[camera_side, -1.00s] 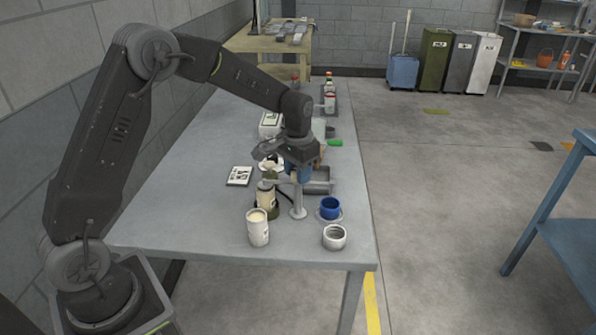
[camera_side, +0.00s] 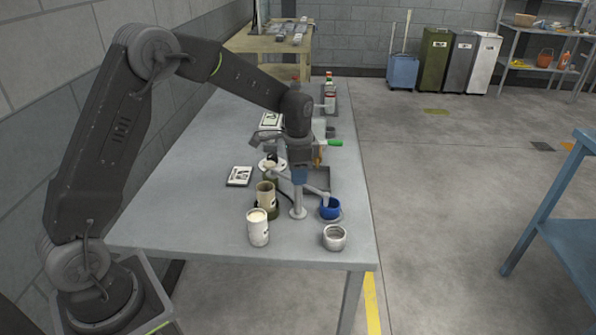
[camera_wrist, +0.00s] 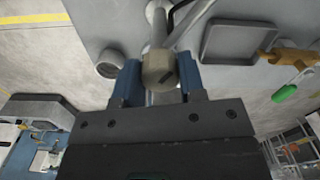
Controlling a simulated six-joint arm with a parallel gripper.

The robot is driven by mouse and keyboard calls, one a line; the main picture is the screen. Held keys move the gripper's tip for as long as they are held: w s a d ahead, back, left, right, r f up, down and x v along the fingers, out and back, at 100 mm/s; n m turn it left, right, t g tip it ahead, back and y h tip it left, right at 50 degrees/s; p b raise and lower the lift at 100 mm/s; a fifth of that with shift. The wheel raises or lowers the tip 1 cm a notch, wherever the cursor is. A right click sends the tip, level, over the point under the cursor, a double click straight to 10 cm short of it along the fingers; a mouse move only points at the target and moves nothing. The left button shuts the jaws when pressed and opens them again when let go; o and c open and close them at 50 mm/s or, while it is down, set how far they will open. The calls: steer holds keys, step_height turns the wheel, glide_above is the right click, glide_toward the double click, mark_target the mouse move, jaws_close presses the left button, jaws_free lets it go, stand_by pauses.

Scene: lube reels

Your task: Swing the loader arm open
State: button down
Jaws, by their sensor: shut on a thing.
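My gripper (camera_side: 299,174) points down at the top of the post. In the wrist view, its blue fingers (camera_wrist: 159,84) are shut on a beige faceted knob (camera_wrist: 158,70), with a grey rod behind it. The olive reel or tin (camera_side: 266,198) stands left of the post. Exactly how the knob joins the bar is hidden.
A grey tray (camera_wrist: 212,45) lies beside the post. A green-handled tool (camera_side: 334,143) is behind. The table's left side is mostly clear.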

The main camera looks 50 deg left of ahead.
steer(key=m, duration=0.5)
steer(key=shift+m, duration=0.3)
steer(key=m, duration=0.5)
steer(key=shift+m, duration=0.4)
steer(key=c, duration=0.7)
jaws_free()
step_height(320, 180, up, 14)
